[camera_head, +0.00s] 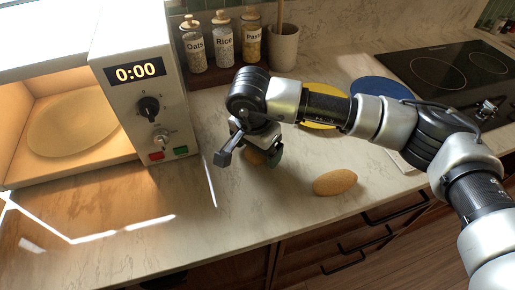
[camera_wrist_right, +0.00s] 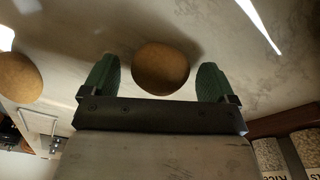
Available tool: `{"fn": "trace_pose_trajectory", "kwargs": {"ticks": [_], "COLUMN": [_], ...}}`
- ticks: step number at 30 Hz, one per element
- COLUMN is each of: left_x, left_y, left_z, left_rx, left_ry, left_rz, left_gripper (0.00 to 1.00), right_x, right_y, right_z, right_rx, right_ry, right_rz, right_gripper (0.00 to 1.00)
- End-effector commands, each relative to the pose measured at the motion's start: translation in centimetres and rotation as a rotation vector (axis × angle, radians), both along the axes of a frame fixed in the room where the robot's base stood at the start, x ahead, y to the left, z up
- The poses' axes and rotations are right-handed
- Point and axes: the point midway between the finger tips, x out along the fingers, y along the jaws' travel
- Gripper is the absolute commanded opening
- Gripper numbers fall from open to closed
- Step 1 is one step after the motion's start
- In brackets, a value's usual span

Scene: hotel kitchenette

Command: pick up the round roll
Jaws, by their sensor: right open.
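The round roll (camera_wrist_right: 160,68) is brown and shows in the right wrist view between the two green finger pads, with a gap on each side. In the head view the round roll (camera_head: 254,158) is mostly hidden behind my right gripper (camera_head: 250,154). My right gripper is open, pointing down over the counter with its fingers either side of the roll. A second, oval roll (camera_head: 335,182) lies on the counter to the right, apart from the gripper; it also shows at the left of the right wrist view (camera_wrist_right: 18,78). My left gripper is out of view.
A microwave (camera_head: 145,90) with its lit interior open stands at the left. Jars (camera_head: 223,45) and a utensil pot (camera_head: 284,48) stand at the back. A yellow plate (camera_head: 322,126), a blue plate (camera_head: 380,88) and a hob (camera_head: 450,70) are to the right. The front counter is mostly clear.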

Motion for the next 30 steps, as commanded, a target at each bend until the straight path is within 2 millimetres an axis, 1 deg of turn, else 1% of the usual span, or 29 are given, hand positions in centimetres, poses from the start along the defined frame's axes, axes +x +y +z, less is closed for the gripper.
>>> {"fn": "trace_pose_trajectory", "kwargs": {"ticks": [2, 12, 19, 23, 26, 29, 30], "left_x": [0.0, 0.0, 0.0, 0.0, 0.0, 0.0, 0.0], "left_y": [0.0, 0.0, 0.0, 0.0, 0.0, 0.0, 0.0], "left_z": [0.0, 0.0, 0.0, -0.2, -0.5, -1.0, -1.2], "left_rx": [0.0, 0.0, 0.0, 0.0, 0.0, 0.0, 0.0], "left_ry": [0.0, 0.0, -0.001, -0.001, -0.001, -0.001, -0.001], "left_rz": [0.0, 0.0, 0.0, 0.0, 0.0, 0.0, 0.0], "left_gripper": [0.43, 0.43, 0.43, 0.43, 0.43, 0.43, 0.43], "right_x": [0.0, 0.0, 0.0, 0.0, 0.0, 0.1, 0.1], "right_y": [0.0, 0.0, 0.0, 0.0, 0.0, 0.1, 0.1], "right_z": [0.0, 0.0, 0.1, 0.6, 1.4, 3.0, 3.9], "right_rx": [0.0, 0.0, 0.0, 0.0, 0.002, 0.001, 0.002], "right_ry": [0.0, 0.0, 0.0, -0.002, -0.003, -0.005, -0.007], "right_rz": [0.0, 0.0, 0.0, 0.0, 0.001, 0.0, 0.001], "right_gripper": [0.88, 0.36, 0.35, 0.35, 0.35, 0.35, 0.35]}}
